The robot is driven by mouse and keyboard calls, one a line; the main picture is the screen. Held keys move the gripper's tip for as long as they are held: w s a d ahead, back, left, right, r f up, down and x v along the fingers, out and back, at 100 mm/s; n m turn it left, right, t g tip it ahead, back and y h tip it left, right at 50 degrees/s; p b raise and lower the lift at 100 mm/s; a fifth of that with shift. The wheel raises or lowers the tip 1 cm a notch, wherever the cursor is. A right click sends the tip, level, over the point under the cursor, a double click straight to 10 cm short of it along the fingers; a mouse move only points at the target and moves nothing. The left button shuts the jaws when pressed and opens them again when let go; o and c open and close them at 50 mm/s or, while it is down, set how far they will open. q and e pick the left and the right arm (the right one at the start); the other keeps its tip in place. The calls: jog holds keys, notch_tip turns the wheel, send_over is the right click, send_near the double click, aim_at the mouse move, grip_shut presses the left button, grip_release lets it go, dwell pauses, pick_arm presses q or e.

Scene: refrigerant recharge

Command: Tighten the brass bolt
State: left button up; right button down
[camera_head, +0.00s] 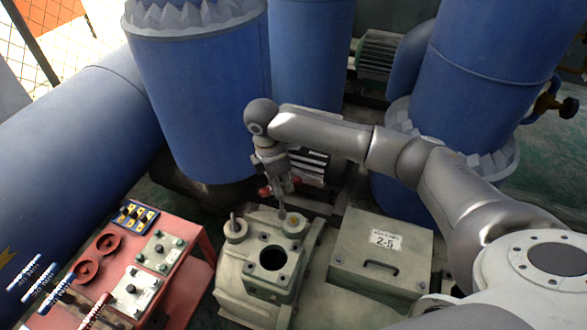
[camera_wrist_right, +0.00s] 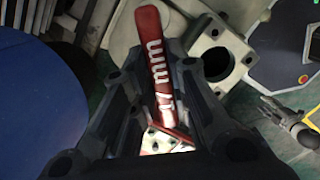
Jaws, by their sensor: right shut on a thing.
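My right gripper (camera_head: 281,196) is above the machine housing's round boss (camera_head: 294,229) in the head view. It is shut on a red wrench (camera_head: 266,191) marked "17 mm"; the red wrench (camera_wrist_right: 153,60) lies between the dark fingers in the right wrist view. A small yellowish spot on top of the boss, just under the gripper, looks like the brass bolt (camera_head: 293,218). Whether the wrench touches the bolt is too small to tell. What looks like my left gripper (camera_wrist_right: 272,106) shows at the right of the wrist view; its jaws are unclear.
The pale machine housing (camera_head: 232,290) has a square block with an open round hole. A red cart (camera_head: 190,297) with tools and panels is at left. Blue tanks (camera_head: 195,100) crowd behind my right arm.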

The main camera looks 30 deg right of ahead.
pick_arm(q)
jog(key=s+a+f+p, duration=0.1)
jog(key=s+f, duration=0.1)
jog(key=s, duration=0.5)
jog(key=shift+a, duration=0.2)
pick_arm(e)
jog(key=w+d+f+n+t, duration=0.1)
jog(key=d+f+n, duration=0.3)
jog(key=n, duration=0.5)
jog(key=shift+w+d+f+n, duration=0.2)
jog(key=shift+f+n, duration=0.1)
jog(key=shift+f, duration=0.6)
